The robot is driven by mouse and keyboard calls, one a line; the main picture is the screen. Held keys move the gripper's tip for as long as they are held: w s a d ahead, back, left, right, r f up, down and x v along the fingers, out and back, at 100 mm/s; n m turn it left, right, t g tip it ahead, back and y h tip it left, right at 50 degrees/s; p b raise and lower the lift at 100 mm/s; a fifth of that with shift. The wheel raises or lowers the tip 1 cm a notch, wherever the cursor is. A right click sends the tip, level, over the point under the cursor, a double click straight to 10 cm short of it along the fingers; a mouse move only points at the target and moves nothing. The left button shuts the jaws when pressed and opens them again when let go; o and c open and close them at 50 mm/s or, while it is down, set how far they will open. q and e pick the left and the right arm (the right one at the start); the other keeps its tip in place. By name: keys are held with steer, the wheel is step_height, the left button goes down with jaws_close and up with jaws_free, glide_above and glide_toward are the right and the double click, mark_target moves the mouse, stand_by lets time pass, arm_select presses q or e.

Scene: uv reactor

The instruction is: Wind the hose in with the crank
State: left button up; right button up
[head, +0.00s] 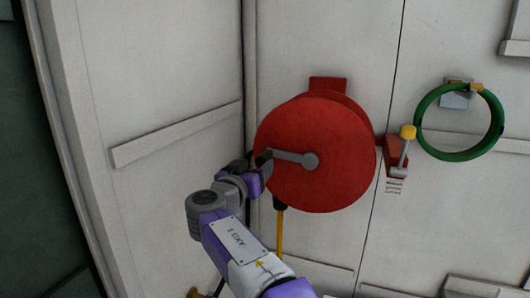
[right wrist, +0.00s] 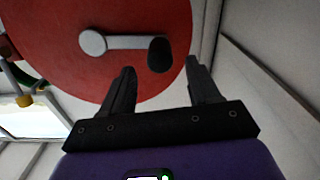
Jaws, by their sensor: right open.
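A red hose reel (head: 335,185) is mounted on the pale wall. Its grey crank arm (head: 290,156) runs left from the round hub, and the dark crank knob (right wrist: 160,54) shows in the right wrist view. My right gripper (head: 260,162) is at the crank's outer end; in the right wrist view (right wrist: 161,70) its two fingers are open, with the knob seen just ahead of the gap between the tips. I cannot tell whether they touch it. A yellow hose (head: 280,238) with a black upper piece hangs below the reel. My left gripper is not in view.
A red bracket with a yellow-knobbed lever (head: 406,144) is right of the reel. A green ring (head: 418,110) hangs on the wall further right. A wall corner and a raised rail (head: 175,135) lie left of the reel.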

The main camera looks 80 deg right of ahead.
mark_target(265, 157)
steer(key=d, duration=0.2)
steer(key=s+d+p, duration=0.1)
steer(key=d, duration=0.1)
steer(key=d+p, duration=0.1)
steer(key=d, duration=0.2)
steer(key=shift+s, duration=0.15)
jaws_close()
